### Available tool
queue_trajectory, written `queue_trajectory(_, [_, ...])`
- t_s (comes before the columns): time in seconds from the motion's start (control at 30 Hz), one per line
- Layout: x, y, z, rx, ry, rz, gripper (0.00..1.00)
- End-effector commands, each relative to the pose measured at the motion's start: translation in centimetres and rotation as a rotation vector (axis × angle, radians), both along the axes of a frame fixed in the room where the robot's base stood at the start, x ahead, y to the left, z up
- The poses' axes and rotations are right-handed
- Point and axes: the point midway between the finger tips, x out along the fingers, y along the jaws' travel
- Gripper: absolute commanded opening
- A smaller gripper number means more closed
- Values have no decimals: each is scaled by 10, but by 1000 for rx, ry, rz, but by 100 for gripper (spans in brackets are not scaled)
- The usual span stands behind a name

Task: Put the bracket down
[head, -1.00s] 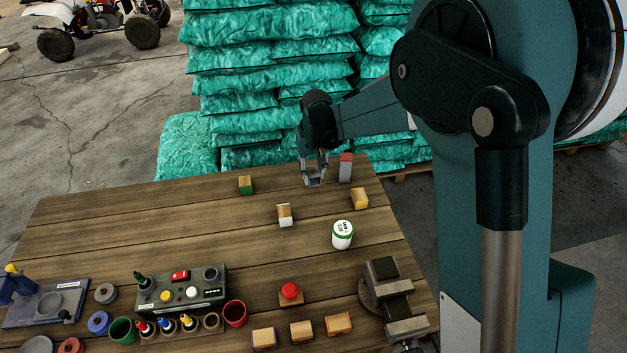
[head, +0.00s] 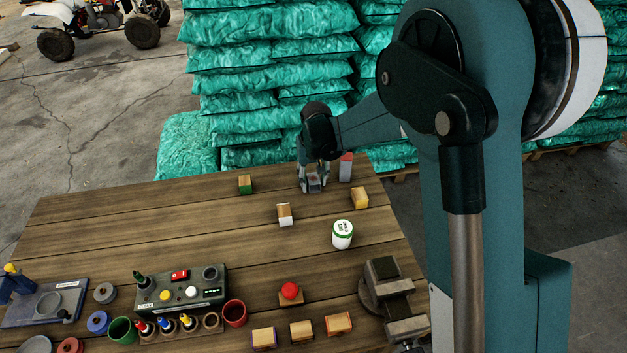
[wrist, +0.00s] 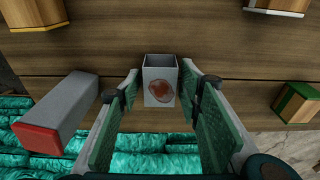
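The bracket (wrist: 160,87) is a small light-grey, box-like piece with an open top and a reddish-brown patch on one face. In the wrist view it sits on the wooden table between my fingers, with a narrow gap on each side. In the head view the bracket (head: 314,183) is small and partly hidden by my fingers near the table's far edge. My gripper (head: 313,187) is open around it; its green-padded fingers (wrist: 160,95) stand apart on both sides.
A grey block with a red end (head: 345,168) stands close to the right of my gripper. A green-ended block (head: 245,185), white-ended block (head: 285,214), yellow-ended block (head: 360,198) and white jar (head: 342,235) are nearby. Green sacks (head: 270,80) are stacked beyond the table.

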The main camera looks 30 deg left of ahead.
Motion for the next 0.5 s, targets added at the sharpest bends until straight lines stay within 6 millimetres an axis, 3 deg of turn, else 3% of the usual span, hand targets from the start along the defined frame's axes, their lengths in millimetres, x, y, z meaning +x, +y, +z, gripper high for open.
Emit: queue_trajectory(0.5, [0, 0, 4, 0, 0, 0, 40])
